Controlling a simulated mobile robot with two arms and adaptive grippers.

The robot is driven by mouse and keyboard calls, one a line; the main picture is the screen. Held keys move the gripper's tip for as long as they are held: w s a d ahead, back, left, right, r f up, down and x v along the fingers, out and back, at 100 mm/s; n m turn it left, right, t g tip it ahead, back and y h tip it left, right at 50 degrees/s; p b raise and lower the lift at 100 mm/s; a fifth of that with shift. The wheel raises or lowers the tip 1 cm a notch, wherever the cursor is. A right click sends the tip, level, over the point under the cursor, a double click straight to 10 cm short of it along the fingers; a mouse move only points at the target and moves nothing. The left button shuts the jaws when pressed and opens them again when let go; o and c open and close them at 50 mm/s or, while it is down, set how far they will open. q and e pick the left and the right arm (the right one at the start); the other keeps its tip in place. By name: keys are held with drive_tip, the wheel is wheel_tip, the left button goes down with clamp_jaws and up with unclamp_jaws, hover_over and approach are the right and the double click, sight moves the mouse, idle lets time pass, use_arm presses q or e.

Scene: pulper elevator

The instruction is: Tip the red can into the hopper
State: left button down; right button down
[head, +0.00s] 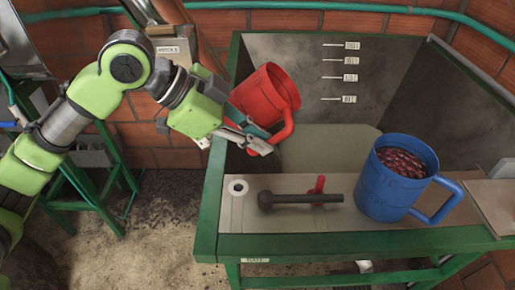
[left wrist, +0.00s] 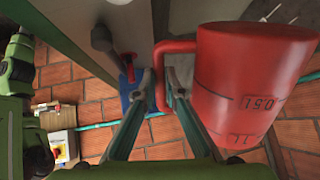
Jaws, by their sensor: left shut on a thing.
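The red can (head: 268,92) is held tilted over the left part of the hopper (head: 400,66), its open mouth facing up and to the right in the head view. My left gripper (head: 258,146) is shut on the can's red handle. In the left wrist view the can (left wrist: 250,85) fills the right side, with volume marks on its wall, and its handle (left wrist: 160,75) lies between the fingers (left wrist: 162,85). What is inside the can is hidden. The hopper holds a pale, flat surface. My right gripper is in neither view.
A blue can (head: 393,180) full of red berries stands on the hopper's front ledge. A dark lever with a ball end (head: 300,199) and a red valve handle (head: 318,185) lie left of it. The green frame (head: 212,200) edges the hopper. Brick walls stand behind.

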sight(280, 134)
use_arm(q)
drive_tip(key=h+b, duration=0.1)
drive_tip(key=b, duration=0.1)
drive_tip(key=d+f+h+b, duration=0.1)
drive_tip(key=h+b, duration=0.1)
drive_tip(key=b, duration=0.1)
drive_tip(key=f+h+b, duration=0.1)
drive_tip(key=h+b, duration=0.1)
drive_tip(key=shift+s+d+n+b, duration=0.1)
drive_tip(key=shift+d+n+b, duration=0.25)
drive_tip(key=shift+d+n, duration=0.05)
drive_tip(key=shift+d+h+b, duration=0.2)
drive_tip(key=shift+h+b, duration=0.3)
drive_tip(key=shift+b, duration=0.25)
drive_tip(key=shift+r, duration=0.1)
drive_tip(key=r+h, duration=0.1)
drive_tip(key=d+r+h+b, duration=0.1)
drive_tip(key=r, duration=0.2)
drive_tip(key=shift+s+d+r+n+h, duration=0.1)
drive_tip(key=shift+d+r+n+h, duration=0.1)
drive_tip(key=shift+d+n+h, duration=0.15)
drive_tip(key=shift+d+r+h, duration=0.1)
drive_tip(key=shift+r+h, duration=0.15)
drive_tip(key=shift+r, duration=0.15)
